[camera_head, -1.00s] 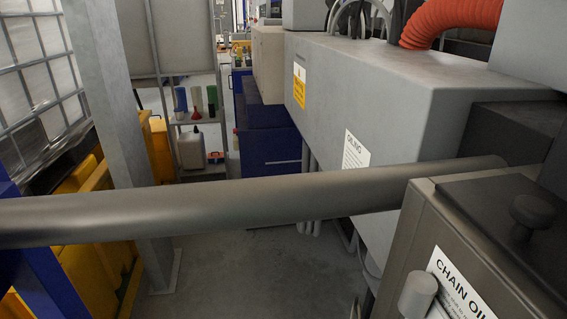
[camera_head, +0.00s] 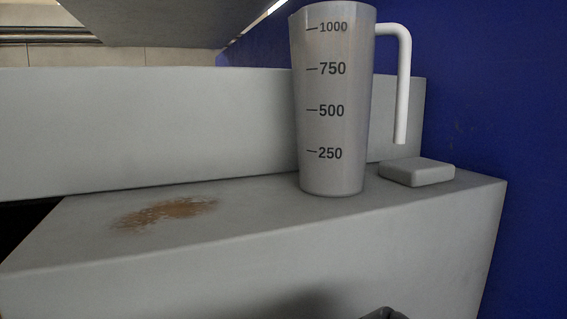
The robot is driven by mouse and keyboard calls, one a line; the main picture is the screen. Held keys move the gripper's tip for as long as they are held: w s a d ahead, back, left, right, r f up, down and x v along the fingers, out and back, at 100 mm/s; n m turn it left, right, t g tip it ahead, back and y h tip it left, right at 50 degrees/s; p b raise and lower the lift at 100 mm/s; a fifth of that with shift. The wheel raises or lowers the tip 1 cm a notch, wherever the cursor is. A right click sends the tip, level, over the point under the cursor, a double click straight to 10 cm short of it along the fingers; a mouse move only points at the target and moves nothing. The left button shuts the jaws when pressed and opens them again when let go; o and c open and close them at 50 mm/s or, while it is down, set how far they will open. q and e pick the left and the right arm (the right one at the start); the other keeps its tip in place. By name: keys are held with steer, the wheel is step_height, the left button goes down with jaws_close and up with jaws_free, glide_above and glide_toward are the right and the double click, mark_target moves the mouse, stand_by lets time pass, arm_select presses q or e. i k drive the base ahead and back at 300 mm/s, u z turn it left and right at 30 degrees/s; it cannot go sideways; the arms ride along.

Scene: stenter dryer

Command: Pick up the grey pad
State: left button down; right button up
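The grey pad (camera_head: 417,172) is a small, flat block with rounded edges. It lies on the grey ledge (camera_head: 250,222) near its right end, right of a measuring jug and below the jug's handle. A small dark piece (camera_head: 385,314), probably the tip of my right gripper, shows at the bottom edge, in front of and below the ledge and apart from the pad. Too little of it shows to tell whether it is open or shut. My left gripper is not in view.
A tall grey measuring jug (camera_head: 333,105) with a white handle (camera_head: 404,85) stands upright close beside the pad. A brown stain (camera_head: 165,212) marks the ledge at left. A raised grey wall (camera_head: 140,130) stands behind, and a blue panel (camera_head: 490,90) is at right.

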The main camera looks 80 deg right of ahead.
mark_target(416, 171)
steer(key=z, duration=2.15)
steer(key=k, duration=0.55)
steer(key=z, duration=0.75)
steer(key=i, duration=0.5)
